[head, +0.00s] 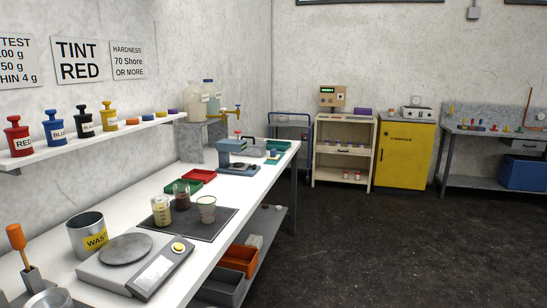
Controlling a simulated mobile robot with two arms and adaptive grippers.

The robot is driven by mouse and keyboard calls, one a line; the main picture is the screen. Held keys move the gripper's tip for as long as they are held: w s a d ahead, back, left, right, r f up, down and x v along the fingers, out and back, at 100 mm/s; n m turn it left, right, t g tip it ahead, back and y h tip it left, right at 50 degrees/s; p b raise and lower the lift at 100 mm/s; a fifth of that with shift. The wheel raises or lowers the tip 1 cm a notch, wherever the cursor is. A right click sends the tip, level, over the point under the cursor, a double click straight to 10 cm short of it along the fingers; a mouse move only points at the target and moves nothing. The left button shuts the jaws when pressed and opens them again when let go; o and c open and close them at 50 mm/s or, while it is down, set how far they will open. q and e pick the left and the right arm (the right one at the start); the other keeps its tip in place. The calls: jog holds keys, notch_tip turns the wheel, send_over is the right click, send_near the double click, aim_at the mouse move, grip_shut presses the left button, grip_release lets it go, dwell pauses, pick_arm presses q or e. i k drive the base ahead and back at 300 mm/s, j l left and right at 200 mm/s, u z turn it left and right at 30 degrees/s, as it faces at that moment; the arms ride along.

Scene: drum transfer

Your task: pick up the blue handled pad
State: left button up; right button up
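No blue handled pad can be made out for certain. Small blue and green items (273,154) lie at the far end of the white bench (232,183), too small to tell apart. A blue pot with a knobbed lid, labelled BLUE (55,129), stands on the wall shelf (100,140) among red, black and yellow ones. Small flat coloured pieces (132,121) lie further along that shelf. Neither of my grippers shows in the head view.
The bench holds a scale (135,262), a waste bin (88,236), a dark mat (216,229) with cups, and a blue-grey press (238,157). A cream cart (343,160), yellow cabinet (405,157) and grey bench (490,185) stand beyond. The dark floor (390,250) is clear.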

aim_at(272, 156)
jog(key=i+u, duration=0.15)
jog(key=u, duration=0.15)
jog(key=i+l+u, duration=0.15)
jog(key=u, duration=0.2)
jog(key=i+l+u, duration=0.15)
jog(key=i+l, duration=0.2)
jog(key=i+l+u, duration=0.1)
jog(key=i+l, duration=0.25)
jog(key=l, duration=0.15)
jog(key=i+l+u, duration=0.15)
jog(key=i+l, duration=0.2)
jog(key=i+l+u, duration=0.1)
jog(key=i+l, duration=0.2)
jog(key=l, duration=0.3)
